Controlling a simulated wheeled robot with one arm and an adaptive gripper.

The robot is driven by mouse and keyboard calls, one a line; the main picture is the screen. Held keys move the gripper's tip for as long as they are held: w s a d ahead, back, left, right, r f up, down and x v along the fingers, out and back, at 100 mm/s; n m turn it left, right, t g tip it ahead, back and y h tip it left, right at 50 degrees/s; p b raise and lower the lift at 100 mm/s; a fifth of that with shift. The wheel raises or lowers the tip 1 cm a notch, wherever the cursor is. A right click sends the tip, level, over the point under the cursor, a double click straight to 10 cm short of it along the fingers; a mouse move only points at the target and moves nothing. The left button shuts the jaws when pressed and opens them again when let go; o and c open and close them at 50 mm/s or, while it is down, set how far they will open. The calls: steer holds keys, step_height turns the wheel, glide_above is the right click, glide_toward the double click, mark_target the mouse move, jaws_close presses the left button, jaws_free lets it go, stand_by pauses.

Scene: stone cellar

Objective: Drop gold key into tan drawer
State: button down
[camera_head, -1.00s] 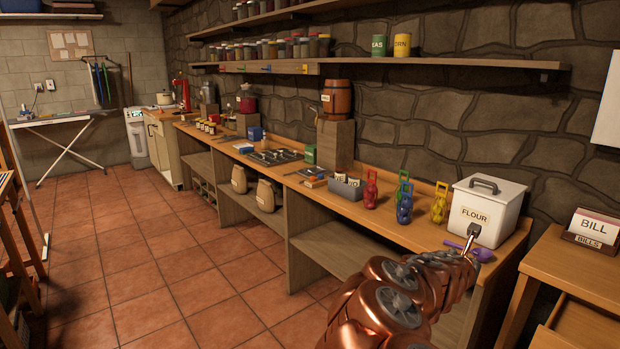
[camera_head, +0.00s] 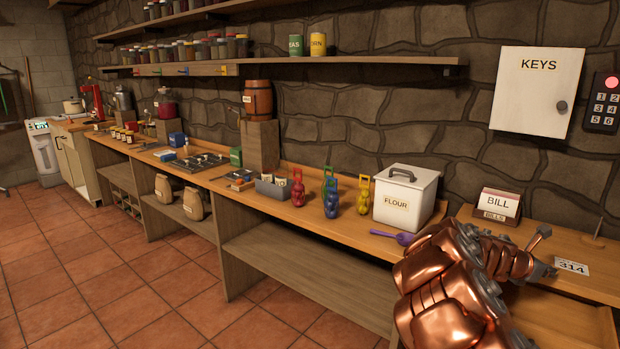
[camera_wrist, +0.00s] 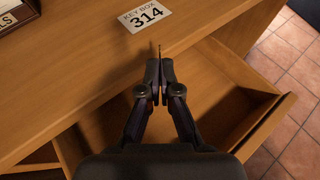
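My gripper (camera_wrist: 160,70) is shut, its fingertips pinching a thin gold-brown piece, which looks like the gold key (camera_wrist: 159,48) seen edge-on. In the wrist view the fingertips appear over the wooden desk near its front edge. The tan drawer (camera_wrist: 269,132) is pulled out from the desk, to the right of and below the fingertips. Its inside is partly shadowed and partly covered by my gripper. In the head view the drawer (camera_head: 580,325) shows at the bottom right, below my gripper (camera_head: 541,236), partly behind my arm.
A card reading KEY BOX 314 (camera_wrist: 145,14) lies on the desk (camera_wrist: 85,75). A bill holder (camera_head: 498,205) stands at its back. A white KEYS cabinet (camera_head: 537,92) and a keypad (camera_head: 603,103) hang above. The flour bin (camera_head: 404,198) and purple scoop (camera_head: 392,237) are on the counter.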

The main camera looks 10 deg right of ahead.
steer(key=f+b, duration=0.6)
steer(key=shift+s+d, duration=0.3)
steer(key=shift+s, duration=0.05)
steer(key=c, duration=1.8)
jaws_free()
steer(key=o, duration=0.6)
steer(key=shift+c, duration=0.2)
steer(key=shift+a+r, duration=0.1)
steer(key=v, duration=1.1)
steer(key=shift+a, duration=0.4)
steer(key=shift+r, duration=0.1)
